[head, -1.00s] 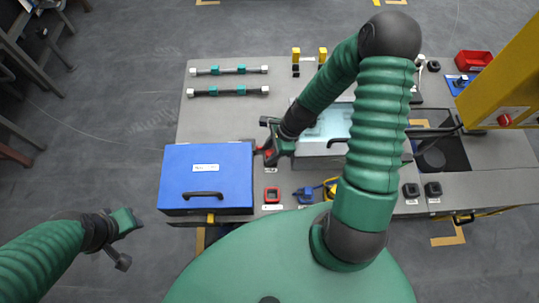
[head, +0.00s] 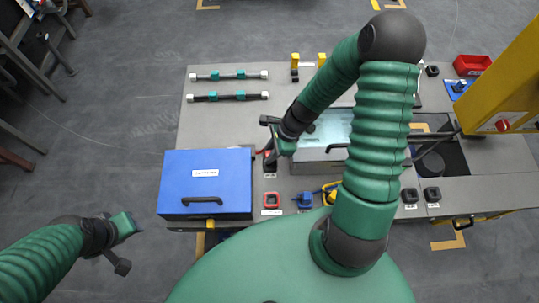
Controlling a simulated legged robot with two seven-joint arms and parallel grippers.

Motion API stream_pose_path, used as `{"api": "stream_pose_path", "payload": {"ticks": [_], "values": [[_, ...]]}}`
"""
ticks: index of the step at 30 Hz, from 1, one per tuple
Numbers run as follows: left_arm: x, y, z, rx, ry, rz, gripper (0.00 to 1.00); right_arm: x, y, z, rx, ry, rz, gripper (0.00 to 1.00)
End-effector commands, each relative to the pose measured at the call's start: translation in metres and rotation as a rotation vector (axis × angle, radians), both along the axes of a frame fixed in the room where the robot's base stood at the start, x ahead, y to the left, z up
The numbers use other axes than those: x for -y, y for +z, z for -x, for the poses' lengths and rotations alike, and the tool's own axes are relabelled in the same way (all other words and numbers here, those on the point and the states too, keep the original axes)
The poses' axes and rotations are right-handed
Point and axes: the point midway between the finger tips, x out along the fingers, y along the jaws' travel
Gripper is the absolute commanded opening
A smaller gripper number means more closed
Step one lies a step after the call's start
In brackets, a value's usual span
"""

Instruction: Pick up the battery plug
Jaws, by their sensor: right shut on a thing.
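My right gripper (head: 273,152) is at the right edge of the blue box, over a small labelled spot on the grey bench. It is shut on a small red and dark part, which I take to be the battery plug (head: 268,154); the gripper hides most of it. A dark block (head: 271,165) shows just below the fingers; I cannot tell whether the plug touches it. My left gripper (head: 130,225) hangs over the floor at the left, away from the bench; its finger opening cannot be made out.
The blue box (head: 206,180) with a black handle stands left of the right gripper. A grey case with a pale top (head: 326,131) stands close on the right. A red square ring (head: 272,200) and a blue part (head: 304,201) lie in front. Two rods (head: 230,96) lie behind.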

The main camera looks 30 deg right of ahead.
Motion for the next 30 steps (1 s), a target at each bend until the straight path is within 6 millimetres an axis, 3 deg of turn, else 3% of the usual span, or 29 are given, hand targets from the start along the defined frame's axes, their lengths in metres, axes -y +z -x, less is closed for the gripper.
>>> {"api": "stream_pose_path", "payload": {"ticks": [1,11,13,22,30], "values": [[0.000,0.004,0.000,0.000,0.000,0.000,0.36,0.000,0.011,0.000,0.002,0.001,0.002,0.00],[0.000,-0.007,0.000,0.000,0.000,0.000,0.36,-0.041,0.012,0.069,-0.003,-0.002,-0.002,0.00],[0.000,0.016,0.001,-0.001,0.000,0.000,0.36,-0.044,0.023,0.074,-0.006,-0.002,-0.007,0.00],[0.000,0.083,0.000,0.000,0.000,0.000,0.36,-0.061,0.030,0.096,-0.007,-0.002,-0.013,0.00],[0.000,0.122,0.000,0.000,0.000,0.000,0.36,-0.079,0.027,0.130,-0.006,0.000,-0.006,0.00]]}}
